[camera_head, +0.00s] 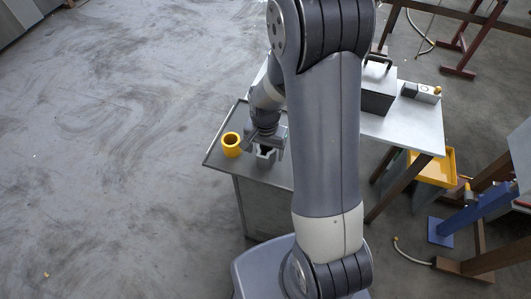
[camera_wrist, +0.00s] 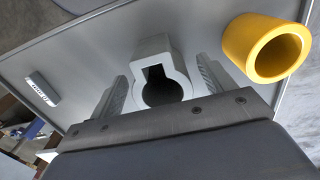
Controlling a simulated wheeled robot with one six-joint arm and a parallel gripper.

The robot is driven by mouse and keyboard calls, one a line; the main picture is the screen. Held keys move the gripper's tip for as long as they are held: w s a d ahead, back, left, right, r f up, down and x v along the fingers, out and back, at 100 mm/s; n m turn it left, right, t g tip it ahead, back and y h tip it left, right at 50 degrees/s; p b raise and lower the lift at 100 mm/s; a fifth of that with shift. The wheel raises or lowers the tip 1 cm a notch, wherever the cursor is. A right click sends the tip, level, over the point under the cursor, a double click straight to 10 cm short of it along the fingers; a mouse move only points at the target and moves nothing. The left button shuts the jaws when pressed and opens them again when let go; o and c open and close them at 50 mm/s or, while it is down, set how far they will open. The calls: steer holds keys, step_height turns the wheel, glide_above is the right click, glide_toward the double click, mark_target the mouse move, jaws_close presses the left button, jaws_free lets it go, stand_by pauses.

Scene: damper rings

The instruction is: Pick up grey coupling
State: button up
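The grey coupling (camera_wrist: 153,57), a block with a keyhole-shaped opening, stands on the grey tray-like table top (camera_wrist: 95,49). In the wrist view my gripper (camera_wrist: 163,86) is open, with one ribbed finger to the left of the coupling and one to the right. There are visible gaps between the fingers and its body. In the head view the coupling (camera_head: 265,158) shows just below my gripper (camera_head: 268,142), which partly covers it. I cannot tell how far the fingertips reach down beside it.
A yellow ring (camera_wrist: 266,48) stands close to the right finger, and it also shows in the head view (camera_head: 231,145). A small grey labelled bar (camera_wrist: 42,88) lies to the left. A white table (camera_head: 415,125) with a dark box (camera_head: 377,90) stands at the right.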

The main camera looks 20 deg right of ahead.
steer(key=c, duration=1.4)
steer(key=shift+r, duration=0.1)
